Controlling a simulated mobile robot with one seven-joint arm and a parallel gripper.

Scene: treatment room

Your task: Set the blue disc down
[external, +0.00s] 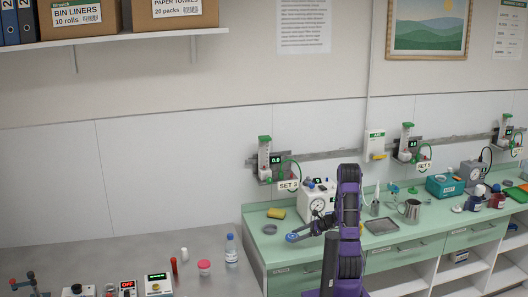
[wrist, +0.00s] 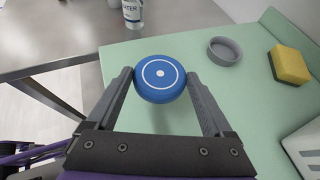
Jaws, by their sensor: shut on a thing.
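The blue disc (wrist: 160,79), with a white ring and a white centre dot on its top, is held between the fingertips of my gripper (wrist: 160,84) in the wrist view. The disc appears to be above the green counter (wrist: 135,55), with a faint shadow below it. In the external view the disc (external: 292,237) shows small at the end of my gripper (external: 297,236), over the left end of the green counter (external: 262,257). My gripper is shut on the disc.
A grey round dish (wrist: 224,51) and a yellow sponge (wrist: 289,65) lie on the counter to the right of the disc. A water bottle (wrist: 132,12) stands on the grey table beyond the counter's left edge. A white device with a gauge (external: 316,205) stands behind my arm. Counter around the disc is clear.

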